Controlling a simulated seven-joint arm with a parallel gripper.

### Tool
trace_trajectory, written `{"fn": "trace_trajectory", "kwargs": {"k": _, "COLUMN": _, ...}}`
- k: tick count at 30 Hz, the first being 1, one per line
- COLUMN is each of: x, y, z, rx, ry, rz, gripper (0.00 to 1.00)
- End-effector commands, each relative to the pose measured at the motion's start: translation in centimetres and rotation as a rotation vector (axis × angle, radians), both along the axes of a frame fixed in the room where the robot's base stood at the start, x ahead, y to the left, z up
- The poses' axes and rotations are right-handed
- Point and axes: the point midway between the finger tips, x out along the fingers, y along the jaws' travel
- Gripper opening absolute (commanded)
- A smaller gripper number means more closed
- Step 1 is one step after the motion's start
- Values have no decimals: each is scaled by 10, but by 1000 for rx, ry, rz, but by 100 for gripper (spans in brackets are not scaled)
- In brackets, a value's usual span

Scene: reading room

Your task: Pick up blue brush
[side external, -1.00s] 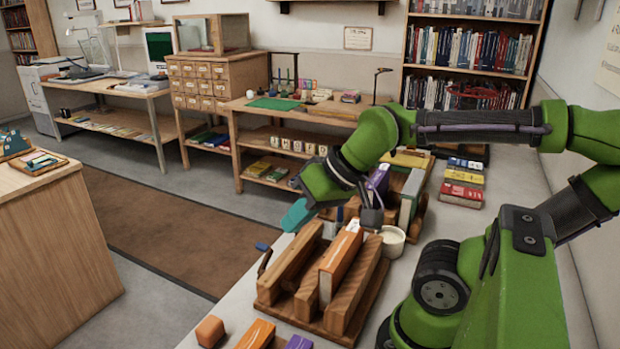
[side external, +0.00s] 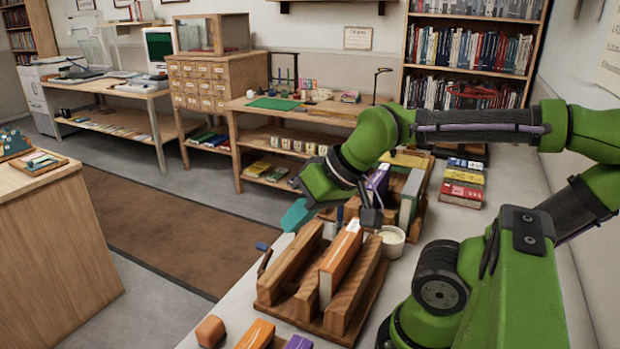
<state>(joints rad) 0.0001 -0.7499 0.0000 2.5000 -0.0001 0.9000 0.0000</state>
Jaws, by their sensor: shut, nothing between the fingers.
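I cannot make out a blue brush for certain. A small blue piece (side external: 340,215) shows just left of my gripper, behind the near wooden rack, and is too small to identify. Another small blue piece (side external: 262,246) lies at the left edge of the work table. My gripper (side external: 371,217) is shut and empty, pointing down above the table between the two wooden racks. It is just above and left of a white cup (side external: 393,246). The fingertips are small and dark here, and what lies directly beneath them is partly hidden.
The near wooden rack (side external: 345,318) holds an orange book (side external: 340,262). A far rack holds a purple book (side external: 378,180) and a green-grey one (side external: 410,195). Stacked books (side external: 461,193) lie to the right.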

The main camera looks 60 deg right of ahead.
Motion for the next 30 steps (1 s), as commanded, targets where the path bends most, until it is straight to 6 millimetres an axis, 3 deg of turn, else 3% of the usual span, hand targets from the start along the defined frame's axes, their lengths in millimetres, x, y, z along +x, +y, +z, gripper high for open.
{"fn": "trace_trajectory", "kwargs": {"k": 7, "x": 0, "y": 0, "z": 0, "rx": 0, "ry": 0, "rz": 0, "gripper": 3}}
{"fn": "trace_trajectory", "kwargs": {"k": 16, "x": 0, "y": 0, "z": 0, "rx": 0, "ry": 0, "rz": 0, "gripper": 49}}
{"fn": "trace_trajectory", "kwargs": {"k": 26, "x": 1, "y": -3, "z": -4, "rx": 1, "ry": 17, "rz": -15, "gripper": 49}}
{"fn": "trace_trajectory", "kwargs": {"k": 30, "x": 19, "y": -28, "z": -13, "rx": 29, "ry": 92, "rz": -101, "gripper": 49}}
